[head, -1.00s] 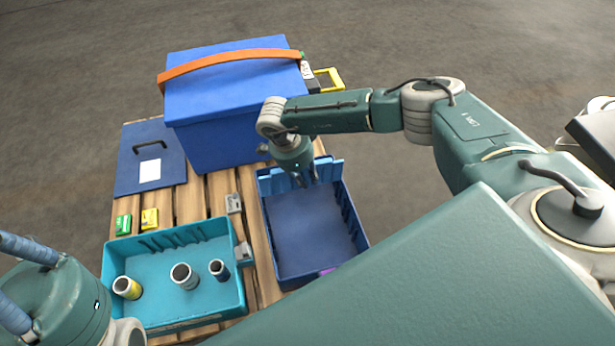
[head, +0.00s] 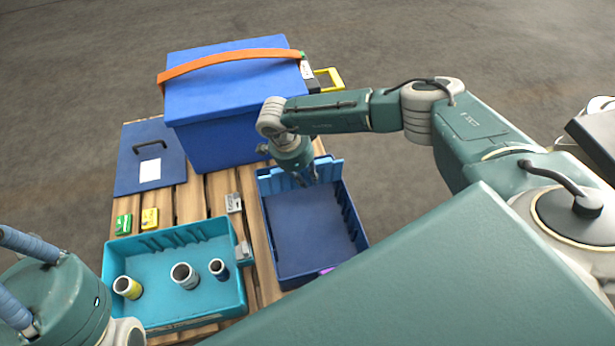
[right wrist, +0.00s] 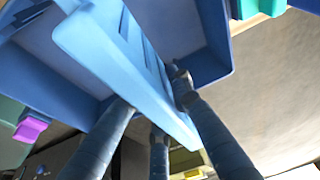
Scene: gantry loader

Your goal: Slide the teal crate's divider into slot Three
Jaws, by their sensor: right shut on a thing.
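The light blue divider (head: 333,171) stands at the far end of the dark blue crate (head: 349,205), above its slotted side walls. My right gripper (head: 307,180) is shut on the divider from above. In the right wrist view the divider (right wrist: 120,60) runs between my right fingers (right wrist: 158,135), over the crate. The teal crate (head: 190,232) stands at the front left with ribbed walls and several short tubes in it. Slot labels cannot be read, and I cannot tell whether the divider is seated. My left gripper (head: 22,275) is at the lower left edge, its fingertips cut off.
A large blue box (head: 225,95) with an orange strap stands at the back. A dark blue lid (head: 128,175) lies left of it on the wooden pallet (head: 205,192). Small green (head: 123,225) and yellow (head: 150,218) blocks and a grey piece (head: 234,203) lie between.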

